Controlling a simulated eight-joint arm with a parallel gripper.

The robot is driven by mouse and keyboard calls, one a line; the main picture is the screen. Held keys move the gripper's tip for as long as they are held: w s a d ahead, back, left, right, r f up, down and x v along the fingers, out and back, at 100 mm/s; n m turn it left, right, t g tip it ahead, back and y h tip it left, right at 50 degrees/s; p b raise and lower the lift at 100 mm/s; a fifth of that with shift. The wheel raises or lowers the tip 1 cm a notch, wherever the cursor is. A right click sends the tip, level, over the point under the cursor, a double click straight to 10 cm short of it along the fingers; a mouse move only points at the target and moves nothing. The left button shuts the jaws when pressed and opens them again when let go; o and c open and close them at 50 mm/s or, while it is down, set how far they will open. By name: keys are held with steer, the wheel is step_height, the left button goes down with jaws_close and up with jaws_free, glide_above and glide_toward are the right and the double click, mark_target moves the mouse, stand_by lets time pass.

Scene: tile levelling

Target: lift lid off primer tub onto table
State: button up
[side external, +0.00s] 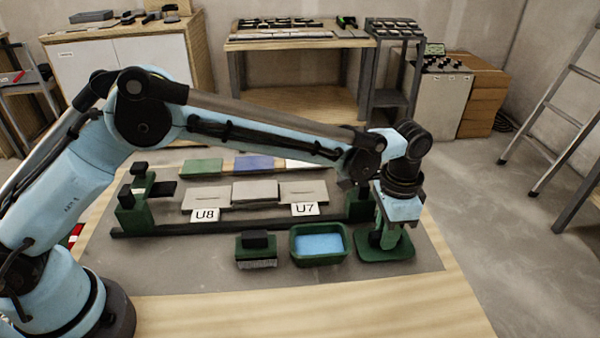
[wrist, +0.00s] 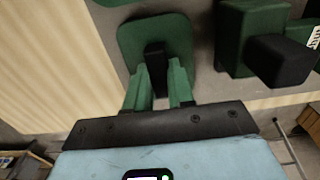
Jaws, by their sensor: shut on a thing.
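The primer tub (side external: 296,253) is an open green rectangular tub with light-blue contents, on the grey mat. Its green lid (side external: 400,252) is off the tub, low over the mat just to the tub's right, and looks flat; I cannot tell if it touches the mat. My gripper (side external: 383,238) points down onto it. In the wrist view, the lid (wrist: 132,38) has a black upright handle (wrist: 154,55), and my gripper (wrist: 158,80) is shut on that handle with its two green fingers either side. The tub is not clearly seen there.
A green brush block (side external: 256,248) with a black grip stands left of the tub. Behind are a dark rail (side external: 215,229), grey tiles and cards U8 (side external: 205,214) and U7 (side external: 304,209). A green post with a black block (wrist: 283,60) is beside the lid in the wrist view.

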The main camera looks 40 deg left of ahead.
steer(key=shift+f, duration=0.35)
stand_by(0.3)
steer(key=o, duration=1.2)
steer(key=shift+o, duration=0.2)
steer(key=shift+r, duration=0.1)
steer(key=shift+r, duration=3.9)
